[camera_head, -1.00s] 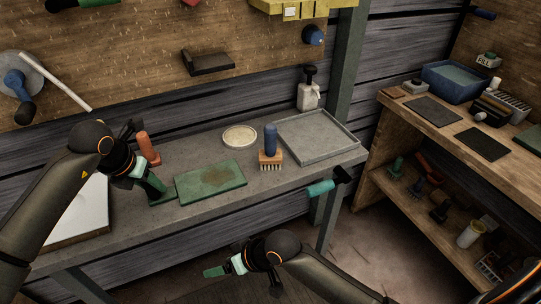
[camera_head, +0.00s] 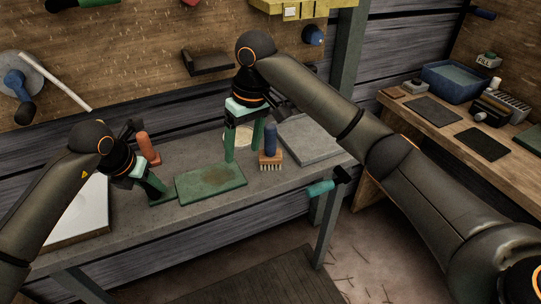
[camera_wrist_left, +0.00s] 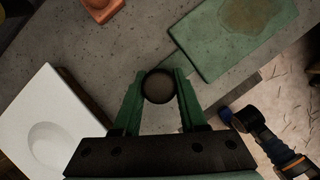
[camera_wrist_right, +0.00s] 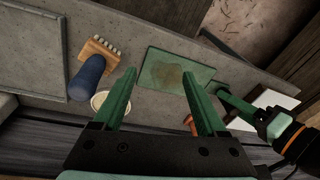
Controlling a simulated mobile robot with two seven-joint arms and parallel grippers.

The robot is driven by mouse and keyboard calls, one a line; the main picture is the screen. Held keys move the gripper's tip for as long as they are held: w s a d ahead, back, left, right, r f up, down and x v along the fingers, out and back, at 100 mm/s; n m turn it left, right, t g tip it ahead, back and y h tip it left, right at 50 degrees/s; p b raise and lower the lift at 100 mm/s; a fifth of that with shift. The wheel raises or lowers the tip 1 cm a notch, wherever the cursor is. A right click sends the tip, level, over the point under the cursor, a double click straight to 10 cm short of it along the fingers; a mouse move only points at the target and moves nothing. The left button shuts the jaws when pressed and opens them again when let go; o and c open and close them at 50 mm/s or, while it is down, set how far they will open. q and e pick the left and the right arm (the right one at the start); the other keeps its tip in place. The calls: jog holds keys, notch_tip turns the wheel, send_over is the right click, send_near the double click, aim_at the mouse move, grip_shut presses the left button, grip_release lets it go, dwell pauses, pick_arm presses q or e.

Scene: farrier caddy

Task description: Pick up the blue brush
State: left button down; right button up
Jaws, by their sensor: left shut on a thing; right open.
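The blue brush (camera_head: 270,138) stands upright on the grey bench, blue handle up, its wooden block and pale bristles below. My right gripper (camera_head: 243,152) is open and empty, pointing down just left of the brush, with both fingers apart from it. In the right wrist view the brush (camera_wrist_right: 88,78) lies outside the fingers, left of the left finger. My left gripper (camera_head: 156,188) is low over the bench, left of the green mat. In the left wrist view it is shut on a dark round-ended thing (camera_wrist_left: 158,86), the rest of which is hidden.
A stained green mat (camera_head: 211,182) lies left of the brush. A round cream dish (camera_head: 240,134) is partly hidden behind my right gripper. A grey tray (camera_head: 308,142) lies right of the brush. An orange-handled thing (camera_head: 148,147) and a white board (camera_head: 80,212) are near my left arm.

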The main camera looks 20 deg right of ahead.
notch_tip(320, 180, up, 6)
jog(key=m+h, duration=0.1)
send_over(270, 127)
jog(key=s, duration=0.1)
jog(key=shift+f, duration=0.1)
jog(key=f, duration=0.5)
jog(key=shift+w+f, duration=0.35)
jog(key=shift+w+d+f, duration=0.1)
jog(key=shift+w+f, duration=0.05)
jog(key=shift+f, duration=0.75)
jog(key=shift+w+a+f, duration=0.1)
jog(key=shift+w+f, duration=0.1)
jog(key=shift+f, duration=0.7)
jog(key=shift+w+d+f, duration=0.1)
jog(key=shift+w+f, duration=0.05)
jog(key=shift+f, duration=0.75)
jog(key=shift+c, duration=0.3)
grip_shut()
jog(key=shift+r, duration=0.1)
